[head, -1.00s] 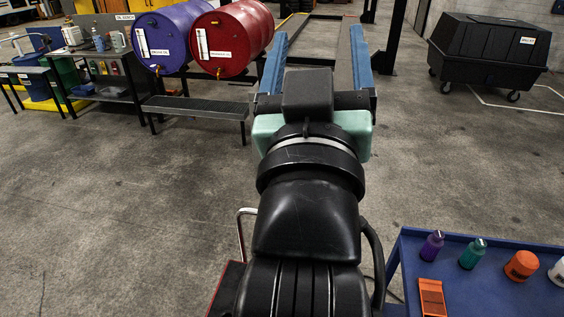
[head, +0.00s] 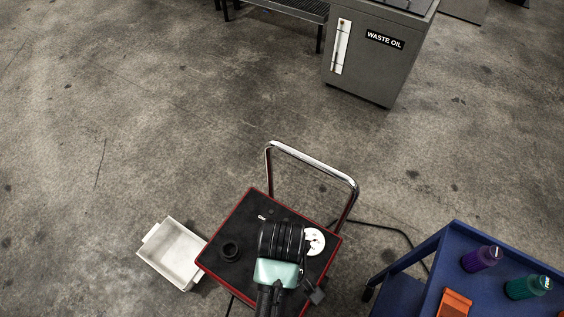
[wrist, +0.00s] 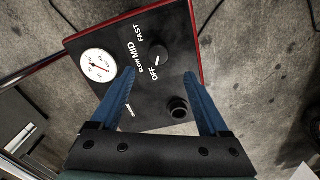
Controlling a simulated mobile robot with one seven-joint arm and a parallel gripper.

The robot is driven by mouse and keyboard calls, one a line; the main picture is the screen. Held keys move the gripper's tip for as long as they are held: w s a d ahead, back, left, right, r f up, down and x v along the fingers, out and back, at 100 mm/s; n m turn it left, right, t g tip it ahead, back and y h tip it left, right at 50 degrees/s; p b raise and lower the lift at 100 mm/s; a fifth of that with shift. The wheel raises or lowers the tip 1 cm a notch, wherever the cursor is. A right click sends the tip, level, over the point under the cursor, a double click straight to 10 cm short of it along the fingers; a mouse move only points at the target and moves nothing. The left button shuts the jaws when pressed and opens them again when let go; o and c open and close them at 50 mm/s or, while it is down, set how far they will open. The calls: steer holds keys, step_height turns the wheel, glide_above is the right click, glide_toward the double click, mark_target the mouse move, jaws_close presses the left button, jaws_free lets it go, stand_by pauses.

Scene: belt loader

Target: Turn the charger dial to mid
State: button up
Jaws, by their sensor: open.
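The charger's dark top panel (wrist: 110,39) has a red edge and fills the upper middle of the wrist view. The black charger dial (wrist: 158,56) has a white mark that appears to point toward OFF. OFF, SLOW, MID and FAST are printed beside it. My gripper (wrist: 160,73) is open, its blue fingers spread, with the dial appearing between and just beyond the fingertips. Contact cannot be judged. In the head view my arm hides part of the charger (head: 227,222), and the dial is not clearly seen.
A round white gauge (wrist: 97,66) and a black round fitting (wrist: 178,106) sit on the panel. A chrome handle (head: 315,163) rises behind the charger. A pale tray (head: 172,254) lies left, a blue cart (head: 440,262) with bottles stands right. A waste oil cabinet (head: 365,65) stands behind.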

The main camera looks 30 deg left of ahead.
step_height(320, 180, down, 9)
steer(key=shift+w, duration=0.1)
stand_by(0.3)
jaws_close()
